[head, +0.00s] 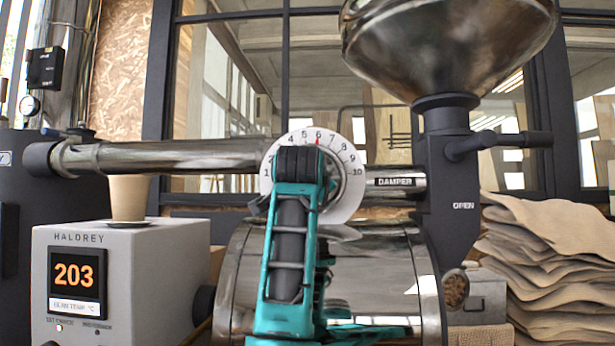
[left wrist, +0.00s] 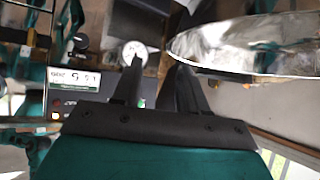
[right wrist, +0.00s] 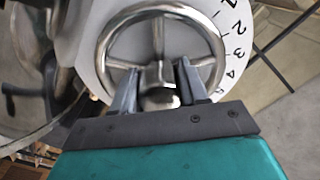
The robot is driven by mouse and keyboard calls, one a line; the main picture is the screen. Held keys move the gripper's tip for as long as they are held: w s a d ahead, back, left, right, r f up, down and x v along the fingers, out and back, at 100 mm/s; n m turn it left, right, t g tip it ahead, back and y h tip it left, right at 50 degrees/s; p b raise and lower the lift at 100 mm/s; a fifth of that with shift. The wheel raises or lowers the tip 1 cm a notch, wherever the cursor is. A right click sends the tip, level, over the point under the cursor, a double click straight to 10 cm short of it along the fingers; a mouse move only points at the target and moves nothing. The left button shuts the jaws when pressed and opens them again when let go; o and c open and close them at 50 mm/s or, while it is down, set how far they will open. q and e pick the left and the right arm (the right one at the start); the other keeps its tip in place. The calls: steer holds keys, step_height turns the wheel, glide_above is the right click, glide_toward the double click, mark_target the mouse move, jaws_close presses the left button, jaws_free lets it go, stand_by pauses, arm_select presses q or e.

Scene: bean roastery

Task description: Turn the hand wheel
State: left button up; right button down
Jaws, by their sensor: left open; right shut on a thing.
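The hand wheel is a shiny metal ring with spokes, seen close up in the right wrist view (right wrist: 160,10). It sits in front of a white numbered dial plate (head: 348,206), marked "DAMPER" on the pipe at its right. A red mark shows near the 6 at the top. My right gripper (right wrist: 157,70) is shut on a rounded metal knob (right wrist: 160,92) at the wheel's near side. In the head view my right arm hides most of the wheel. My left gripper (left wrist: 158,62) is open and empty, away from the wheel; the head view does not show it.
A metal hopper (head: 450,45) hangs above right on a dark column. A grey control box (head: 125,265) reading 203 stands at left with a paper cup (head: 128,198) on top. A shiny drum (head: 385,270) lies below the wheel. Sacks (head: 550,260) are piled at right.

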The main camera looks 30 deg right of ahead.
steer(key=shift+w+f, duration=0.1)
steer(key=shift+f, duration=0.15)
steer(key=c, duration=1.1)
jaws_free()
steer(key=o, duration=0.5)
steer(key=shift+r, duration=0.15)
steer(key=b+v, duration=0.1)
steer(key=v, duration=1.2)
